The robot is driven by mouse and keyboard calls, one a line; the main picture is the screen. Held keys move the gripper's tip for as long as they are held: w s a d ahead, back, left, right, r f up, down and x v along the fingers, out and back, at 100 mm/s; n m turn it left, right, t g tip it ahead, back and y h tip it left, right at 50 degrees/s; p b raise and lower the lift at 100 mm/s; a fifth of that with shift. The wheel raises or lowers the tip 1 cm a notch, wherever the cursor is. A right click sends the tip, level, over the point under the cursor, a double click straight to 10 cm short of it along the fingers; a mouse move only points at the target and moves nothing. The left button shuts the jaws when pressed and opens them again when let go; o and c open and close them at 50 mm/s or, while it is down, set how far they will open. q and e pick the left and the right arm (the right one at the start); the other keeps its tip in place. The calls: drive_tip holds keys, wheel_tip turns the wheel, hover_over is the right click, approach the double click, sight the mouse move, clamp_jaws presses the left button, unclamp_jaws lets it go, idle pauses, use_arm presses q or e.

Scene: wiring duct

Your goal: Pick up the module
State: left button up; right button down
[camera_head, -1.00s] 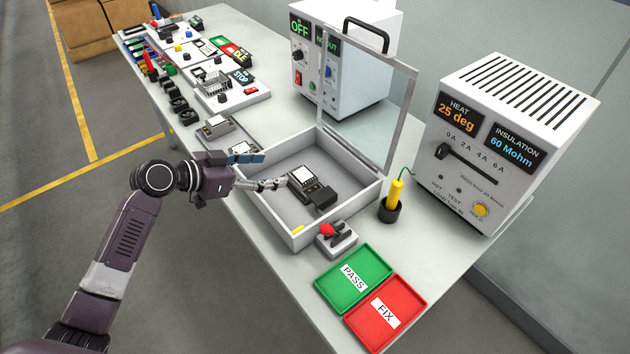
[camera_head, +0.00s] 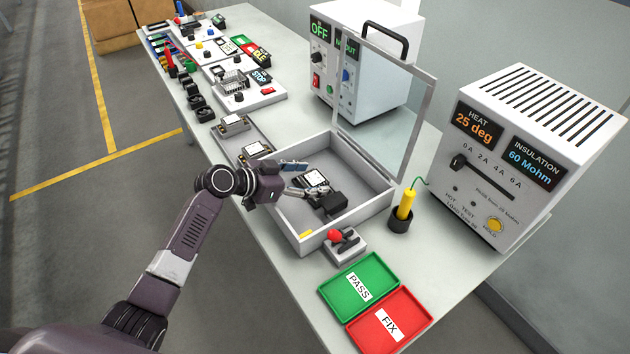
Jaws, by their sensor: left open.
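The module (camera_head: 314,179), a dark block with a white label on top, sits in the open grey test box (camera_head: 361,210). A black block (camera_head: 331,204) is right beside it, toward the front. My left gripper (camera_head: 303,191) reaches over the box's left wall. It is open, with its fingertips at the module's near left side; I cannot tell whether they touch it. The fingers partly hide the module's lower left edge. My right gripper is not in view.
The box's clear lid (camera_head: 385,105) stands raised. A red-knobbed switch (camera_head: 343,243), green PASS tray (camera_head: 359,287) and red FIX tray (camera_head: 390,320) lie in front. A yellow-handled probe (camera_head: 404,207) stands right. Other modules (camera_head: 234,124) and panels line the table at the back left.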

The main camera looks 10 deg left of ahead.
use_arm(q)
drive_tip(key=shift+w+d+f, duration=0.1)
drive_tip(key=shift+w, duration=0.05)
drive_tip(key=shift+c, duration=0.7)
drive_tip(key=c, duration=1.3)
